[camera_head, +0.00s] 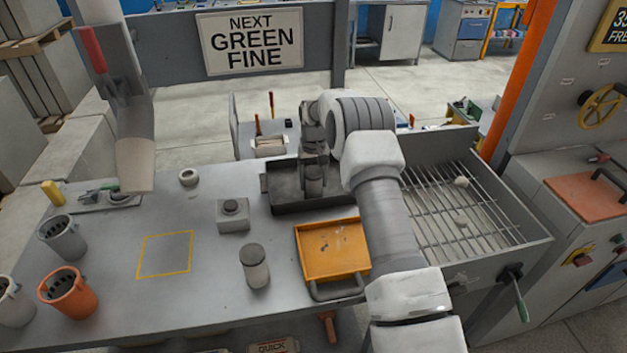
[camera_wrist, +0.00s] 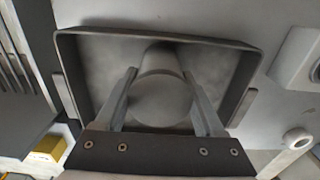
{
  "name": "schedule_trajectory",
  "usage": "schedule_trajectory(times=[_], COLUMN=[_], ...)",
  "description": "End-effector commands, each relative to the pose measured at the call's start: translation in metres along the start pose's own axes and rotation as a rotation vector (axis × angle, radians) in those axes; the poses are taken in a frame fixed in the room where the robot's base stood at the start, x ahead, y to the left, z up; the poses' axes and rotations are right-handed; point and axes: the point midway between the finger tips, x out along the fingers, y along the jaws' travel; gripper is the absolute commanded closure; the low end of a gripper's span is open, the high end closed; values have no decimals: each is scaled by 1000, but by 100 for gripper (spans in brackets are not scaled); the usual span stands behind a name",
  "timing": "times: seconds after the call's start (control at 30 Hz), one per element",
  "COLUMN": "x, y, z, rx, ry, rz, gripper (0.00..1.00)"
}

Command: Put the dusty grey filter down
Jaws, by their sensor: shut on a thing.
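The dusty grey filter (camera_wrist: 160,98) is a plain grey cylinder, seen end-on between my two fingers in the wrist view. My gripper (camera_wrist: 160,104) is shut on it. In the head view my gripper (camera_head: 314,163) points down over the dark grey tray (camera_head: 272,190), with the filter (camera_head: 314,184) below it. The filter is inside the tray's outline; I cannot tell whether it touches the tray floor. The tray's rim (camera_wrist: 160,35) surrounds the filter in the wrist view, and the visible floor around it is bare.
An orange tray (camera_head: 332,252) stands in front. A grey box with a round top (camera_head: 233,214) and a lidded jar (camera_head: 255,266) stand to the left. A yellow-outlined square (camera_head: 165,254) on the table is empty. A barred grate (camera_head: 462,215) lies right of my arm.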

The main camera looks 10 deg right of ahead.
Motion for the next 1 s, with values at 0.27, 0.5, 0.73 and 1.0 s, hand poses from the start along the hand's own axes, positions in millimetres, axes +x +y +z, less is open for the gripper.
schedule_trajectory(times=[0.27,0.5,0.73,1.0], x=[1,-2,-38,-95], y=[0,0,0,0], z=[0,0,-1,0], rx=[0,0,0,0], ry=[-1,0,4,2], rz=[0,0,0,1], gripper=[0,0,0,0])
